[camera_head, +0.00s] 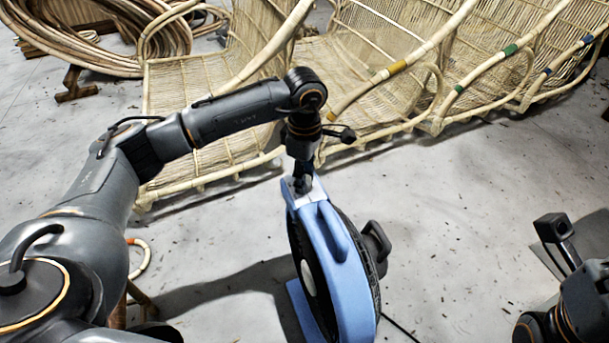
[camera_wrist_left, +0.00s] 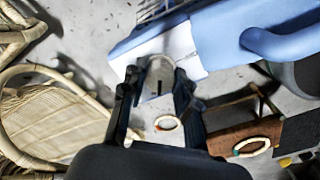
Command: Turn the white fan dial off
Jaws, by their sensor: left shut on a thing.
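The blue floor fan (camera_head: 349,282) stands upright on the floor in the lower middle of the head view, with a black grille inside its blue ring. A white panel (camera_head: 316,190) is on its top; it also shows in the left wrist view (camera_wrist_left: 186,48). My left gripper (camera_head: 302,186) reaches down onto this panel from above. In the left wrist view, its dark fingers (camera_wrist_left: 156,90) are shut on the pale dial (camera_wrist_left: 159,72), which is partly hidden between them. The dial's setting cannot be read.
Woven rattan seats (camera_head: 390,85) with coloured bands stand behind the fan. Coils of rattan (camera_head: 85,40) lie at the back left. A black cable (camera_head: 398,327) runs over the floor from the fan. The grey floor right of the fan is mostly clear.

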